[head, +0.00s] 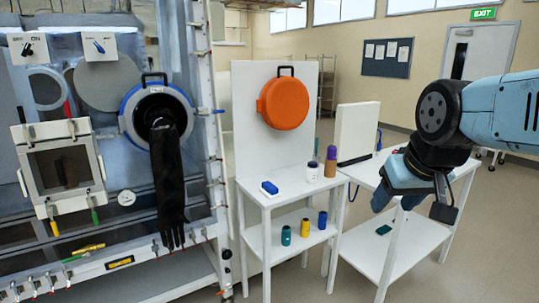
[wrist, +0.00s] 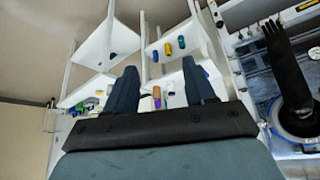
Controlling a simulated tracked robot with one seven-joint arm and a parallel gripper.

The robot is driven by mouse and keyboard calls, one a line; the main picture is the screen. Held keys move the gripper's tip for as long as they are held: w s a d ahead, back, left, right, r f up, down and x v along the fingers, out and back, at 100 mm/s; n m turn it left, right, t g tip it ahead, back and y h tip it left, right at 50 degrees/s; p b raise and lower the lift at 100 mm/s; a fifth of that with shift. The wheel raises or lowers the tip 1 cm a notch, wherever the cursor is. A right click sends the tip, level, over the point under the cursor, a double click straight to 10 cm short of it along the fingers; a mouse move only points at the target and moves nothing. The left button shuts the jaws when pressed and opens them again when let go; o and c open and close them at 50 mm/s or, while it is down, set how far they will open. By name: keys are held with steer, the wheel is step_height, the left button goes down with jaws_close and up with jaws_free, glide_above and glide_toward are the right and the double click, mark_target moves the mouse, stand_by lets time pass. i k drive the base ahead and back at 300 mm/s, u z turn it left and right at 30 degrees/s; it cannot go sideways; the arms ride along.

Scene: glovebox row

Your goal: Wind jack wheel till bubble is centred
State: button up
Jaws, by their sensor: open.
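A small yellow bar with a dark window (head: 120,262) sits on the glovebox's lower front rail; it may be the level, but no bubble can be made out. I cannot pick out a jack wheel in either view. My gripper (head: 392,200) is at the right of the head view, above the white tables and far from the glovebox. In the wrist view my gripper (wrist: 160,78) has its two dark fingers wide apart with nothing held between them.
The glovebox has a black glove (head: 168,190) hanging from its blue-ringed port. A white stand (head: 255,196) with an orange round cover (head: 284,103) and several small bottles stands beside it. Another white table (head: 412,246) is under my arm. The floor between is partly clear.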

mark_target(227, 254)
steer(key=k, duration=1.3)
steer(key=u, duration=0.3)
steer(key=i, duration=0.8)
steer(key=u, duration=0.55)
steer(key=i, duration=1.6)
steer(key=z, duration=0.3)
